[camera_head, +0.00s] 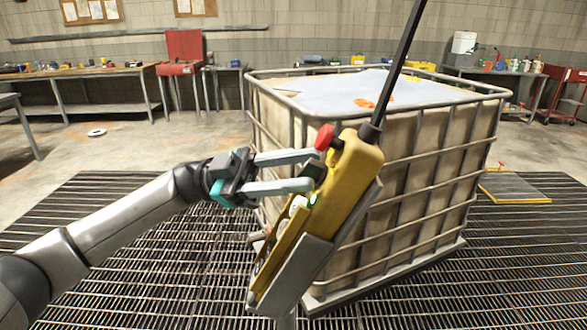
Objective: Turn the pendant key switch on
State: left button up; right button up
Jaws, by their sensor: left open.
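The yellow pendant (345,185) sits tilted in a grey holder (292,277) at the centre, with a black cable rising from its top. A red mushroom button (325,137) stands out near the pendant's upper end. Green and white controls show lower on its face. My left gripper (314,171) comes in from the left, its two pale fingers open, one above the other. The fingertips are at the pendant's upper face, close to the red button; I cannot tell whether they touch it. The key switch cannot be made out and may be hidden by the fingers. My right gripper is not in view.
A large caged tank (420,170) stands right behind the pendant on a grated floor (150,240). Workbenches (85,73) and a red cabinet (184,52) line the back wall. The floor left of the pendant is free apart from my arm.

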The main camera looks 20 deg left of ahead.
pick_arm(q)
jog(key=shift+a, duration=0.1)
jog(key=b+v, duration=0.3)
jog(key=v, duration=1.2)
